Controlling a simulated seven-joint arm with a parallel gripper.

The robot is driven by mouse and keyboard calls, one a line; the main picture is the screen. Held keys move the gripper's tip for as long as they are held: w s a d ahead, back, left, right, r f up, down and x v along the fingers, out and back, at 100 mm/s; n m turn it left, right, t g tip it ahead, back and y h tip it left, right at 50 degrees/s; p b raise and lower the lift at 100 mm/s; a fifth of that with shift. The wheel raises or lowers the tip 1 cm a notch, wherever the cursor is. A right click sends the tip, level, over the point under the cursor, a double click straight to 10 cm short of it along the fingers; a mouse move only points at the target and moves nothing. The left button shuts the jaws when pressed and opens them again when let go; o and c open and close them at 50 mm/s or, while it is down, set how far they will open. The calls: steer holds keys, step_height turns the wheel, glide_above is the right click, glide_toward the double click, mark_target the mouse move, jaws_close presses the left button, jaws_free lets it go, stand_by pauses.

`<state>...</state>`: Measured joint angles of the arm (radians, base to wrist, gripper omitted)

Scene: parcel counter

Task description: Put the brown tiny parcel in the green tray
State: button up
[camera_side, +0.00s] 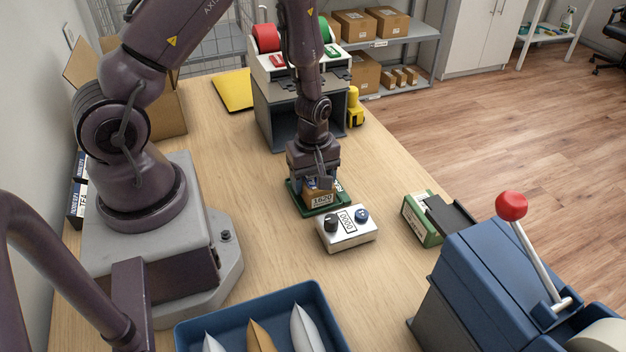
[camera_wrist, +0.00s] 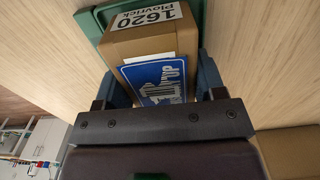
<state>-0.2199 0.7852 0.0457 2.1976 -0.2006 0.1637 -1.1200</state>
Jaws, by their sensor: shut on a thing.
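The brown tiny parcel (camera_side: 319,198) has a white label reading 1620. In the wrist view the parcel (camera_wrist: 150,42) also shows a blue label on the face nearest the camera. My gripper (camera_side: 317,183) points down with its fingers shut on the parcel's two sides; in the wrist view the fingers (camera_wrist: 160,82) flank it. The green tray (camera_side: 296,196) lies on the counter directly under the parcel, and its rim (camera_wrist: 88,24) shows beside the parcel in the wrist view. I cannot tell whether the parcel's underside touches the tray floor.
A white box with knobs (camera_side: 348,238) stands just in front of the tray. A grey machine with red and green rolls (camera_side: 290,105) stands behind. A green box (camera_side: 420,220) and blue lever press (camera_side: 480,270) are at right. A blue tray (camera_side: 190,333) holds envelopes.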

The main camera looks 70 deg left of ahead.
steer(key=shift+f, duration=0.25)
steer(key=shift+f, duration=0.15)
steer(key=o, duration=1)
steer(key=shift+o, duration=0.2)
